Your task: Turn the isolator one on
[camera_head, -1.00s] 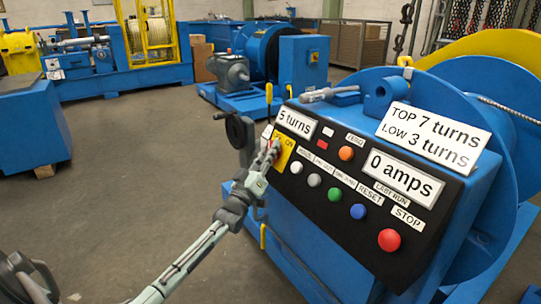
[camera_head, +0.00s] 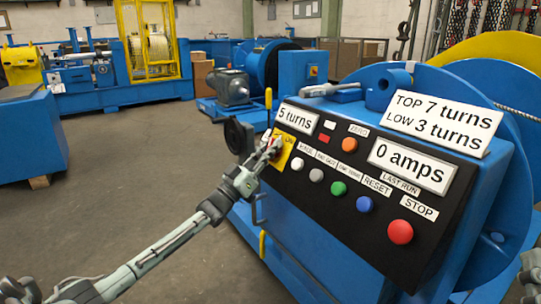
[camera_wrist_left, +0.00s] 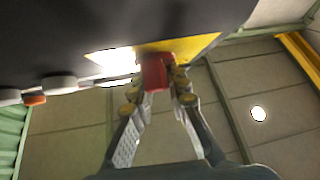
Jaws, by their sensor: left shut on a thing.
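The isolator is a red knob on a yellow plate (camera_head: 285,154) at the left end of the black sloping control panel (camera_head: 330,215). The word ON shows on the plate, right of the fingers. My left gripper (camera_head: 273,147) reaches it from the lower left and covers most of the knob. In the left wrist view the two fingers (camera_wrist_left: 158,88) are closed on the sides of the red knob (camera_wrist_left: 154,72), with the yellow plate (camera_wrist_left: 196,47) behind. Which way the knob points is hard to tell.
Close by on the panel are a white button (camera_head: 316,175), green (camera_head: 338,188), blue (camera_head: 364,204) and orange (camera_head: 349,145) buttons, and a red stop button (camera_head: 400,232). A black handwheel (camera_head: 238,136) stands just left of the gripper. Open floor lies to the left.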

